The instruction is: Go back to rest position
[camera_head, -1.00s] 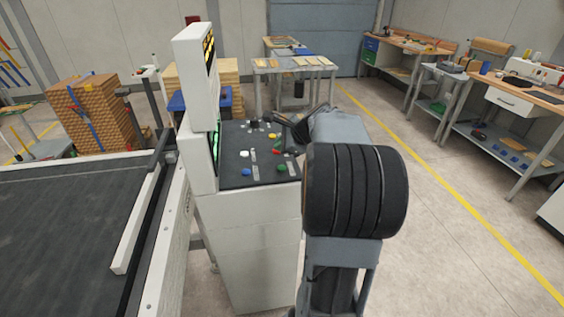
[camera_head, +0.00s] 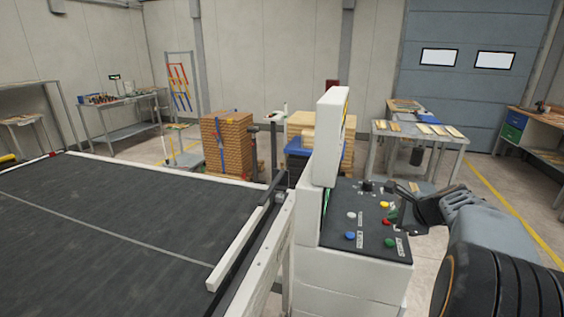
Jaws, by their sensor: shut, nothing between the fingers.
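My gripper (camera_head: 402,212) is at the right edge of the control panel (camera_head: 345,236), close to its buttons. It is shut with nothing seen in it. I cannot tell whether its fingertips touch the panel. My grey and black arm reaches in from the lower right corner. The sloped dark panel carries white, blue, yellow, red and green buttons and sits on a white cabinet (camera_head: 350,282). A tall white display housing (camera_head: 330,135) stands at its left.
A wide dark conveyor (camera_head: 110,230) with a white side rail (camera_head: 240,245) fills the left. Stacked boards (camera_head: 228,145), a workbench (camera_head: 420,131) and a side bench (camera_head: 535,145) stand behind. Open floor with a yellow line (camera_head: 515,215) lies at the right.

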